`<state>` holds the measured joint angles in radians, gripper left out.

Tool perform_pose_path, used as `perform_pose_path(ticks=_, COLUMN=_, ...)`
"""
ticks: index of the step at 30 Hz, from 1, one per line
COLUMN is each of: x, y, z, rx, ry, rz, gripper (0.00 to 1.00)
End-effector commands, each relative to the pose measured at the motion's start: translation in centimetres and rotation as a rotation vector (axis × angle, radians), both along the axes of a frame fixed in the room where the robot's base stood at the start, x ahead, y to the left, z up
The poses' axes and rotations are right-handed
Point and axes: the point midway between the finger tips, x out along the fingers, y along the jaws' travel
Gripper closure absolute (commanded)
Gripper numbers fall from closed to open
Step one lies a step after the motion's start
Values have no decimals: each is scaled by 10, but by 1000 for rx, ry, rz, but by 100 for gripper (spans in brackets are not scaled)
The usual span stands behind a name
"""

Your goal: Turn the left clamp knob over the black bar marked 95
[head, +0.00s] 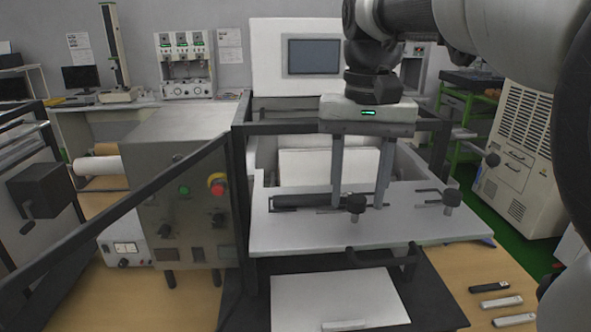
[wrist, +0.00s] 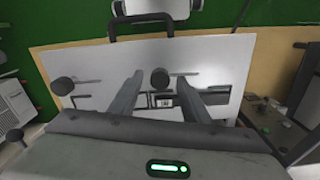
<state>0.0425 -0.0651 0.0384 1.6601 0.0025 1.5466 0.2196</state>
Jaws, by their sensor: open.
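The left clamp knob (head: 356,204) is black and round and stands on the pale plate (head: 290,235). My gripper (head: 357,207) points down with its two fingers apart, one on each side of this knob. The wrist view also shows the knob (wrist: 160,78) between the spread fingertips; I cannot tell whether either touches it. The black bar (head: 300,201) lies on the plate left of the knob, partly behind a finger. A small label (wrist: 163,101) shows by the knob in the wrist view; its number is too small to read.
A second clamp knob (head: 451,197) stands at the right of the plate. A black handle (head: 380,256) juts from the plate's front edge. Dark frame posts (head: 241,180) flank the machine. A control box (head: 180,195) with a red button stands to the left.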

Motion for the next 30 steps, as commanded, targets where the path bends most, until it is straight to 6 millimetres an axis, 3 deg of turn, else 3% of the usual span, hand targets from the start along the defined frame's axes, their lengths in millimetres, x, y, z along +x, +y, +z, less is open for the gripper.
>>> perform_pose_path(ticks=3, x=0, y=0, z=0, rx=0, ry=0, rz=0, gripper=59)
perform_pose_path(ticks=10, x=0, y=0, z=0, rx=0, ry=0, rz=0, gripper=97)
perform_pose_path(ticks=20, x=0, y=0, z=2, rx=0, ry=-1, rz=-43, gripper=98)
perform_pose_path(ticks=30, x=0, y=0, z=3, rx=0, ry=-1, rz=-271, gripper=98)
